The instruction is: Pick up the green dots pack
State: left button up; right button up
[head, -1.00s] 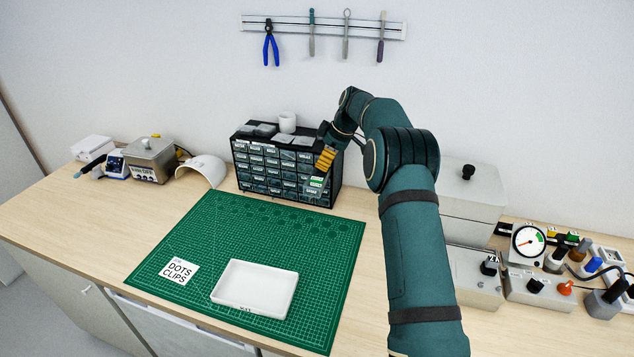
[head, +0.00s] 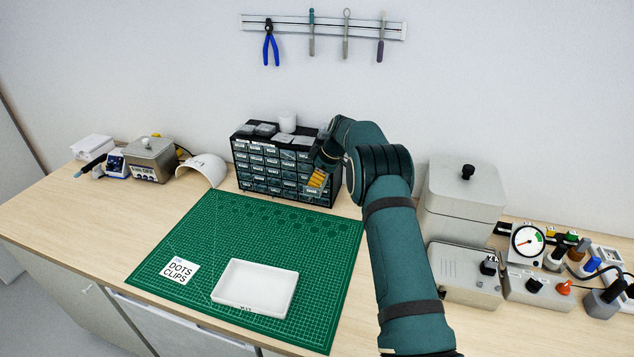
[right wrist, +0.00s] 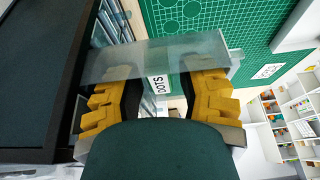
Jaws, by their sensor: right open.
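My right gripper (head: 316,178) is at the lower right front of the dark drawer cabinet (head: 270,165). In the right wrist view its yellow fingers (right wrist: 157,92) are open and apart. Between them shows a small pack with a white label reading DOTS (right wrist: 157,83), with green beside the label. A clear, translucent panel (right wrist: 150,58) crosses in front of the fingertips and partly covers the view. I cannot tell whether the fingers touch the pack. In the head view the gripper hides the pack. My left gripper is not in view.
A green cutting mat (head: 215,225) lies before the cabinet. On it are a white tray (head: 255,287) and a card reading DOTS CLIPS (head: 180,270). Grey boxes (head: 465,205) and a gauge stand at the right. The mat's middle is clear.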

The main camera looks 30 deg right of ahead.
jog(key=c, duration=0.6)
